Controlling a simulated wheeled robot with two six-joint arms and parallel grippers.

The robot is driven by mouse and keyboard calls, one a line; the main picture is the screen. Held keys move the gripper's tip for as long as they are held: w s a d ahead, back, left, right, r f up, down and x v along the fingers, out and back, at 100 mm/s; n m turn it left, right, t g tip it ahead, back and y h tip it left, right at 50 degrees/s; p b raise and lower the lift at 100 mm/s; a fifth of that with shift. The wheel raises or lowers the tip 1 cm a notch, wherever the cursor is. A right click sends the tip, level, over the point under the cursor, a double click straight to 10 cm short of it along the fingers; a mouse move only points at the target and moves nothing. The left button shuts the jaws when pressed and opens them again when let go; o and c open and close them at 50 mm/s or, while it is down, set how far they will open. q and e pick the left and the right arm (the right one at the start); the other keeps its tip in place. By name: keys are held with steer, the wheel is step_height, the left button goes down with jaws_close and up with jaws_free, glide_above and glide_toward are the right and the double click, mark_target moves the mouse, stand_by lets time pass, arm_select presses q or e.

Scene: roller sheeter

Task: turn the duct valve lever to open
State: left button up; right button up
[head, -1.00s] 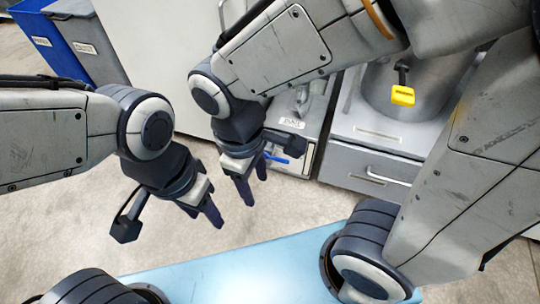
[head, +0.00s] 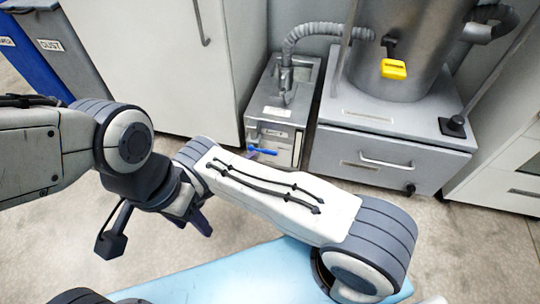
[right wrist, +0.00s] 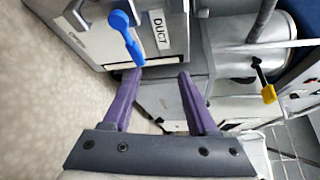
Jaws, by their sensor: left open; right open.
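The blue valve lever (head: 262,151) sticks out at the front of a low grey box (head: 281,113) in the head view. In the right wrist view the blue lever (right wrist: 127,38) lies beside a label reading DUCT (right wrist: 158,32). My right gripper (right wrist: 159,74) is open and empty; the lever's free end appears just past its left fingertip, and I cannot tell whether they touch. In the head view the right gripper is hidden behind my arm. My left gripper (head: 202,220) is over the floor, left of the blue platform, away from the lever; its fingers are partly hidden.
A grey cylinder with a yellow-tagged handle (head: 393,69) stands on a drawer cabinet (head: 388,150) right of the box. A corrugated hose (head: 325,30) joins above. A tall white cabinet (head: 165,60) stands left. Blue and grey bins are at the far left. Floor in front is clear.

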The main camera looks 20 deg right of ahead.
mark_target(269, 154)
step_height(269, 154, down, 6)
steer(key=d+n+t, duration=0.2)
steer(key=n+t, duration=0.1)
steer(key=n, duration=0.1)
steer(key=b+x, duration=0.2)
steer(key=x, duration=0.7)
steer(key=shift+w+d+b, duration=0.1)
steer(key=shift+d+b, duration=0.25)
steer(key=shift+b, duration=0.05)
jaws_close()
steer(key=shift+f, duration=0.1)
stand_by(0.5)
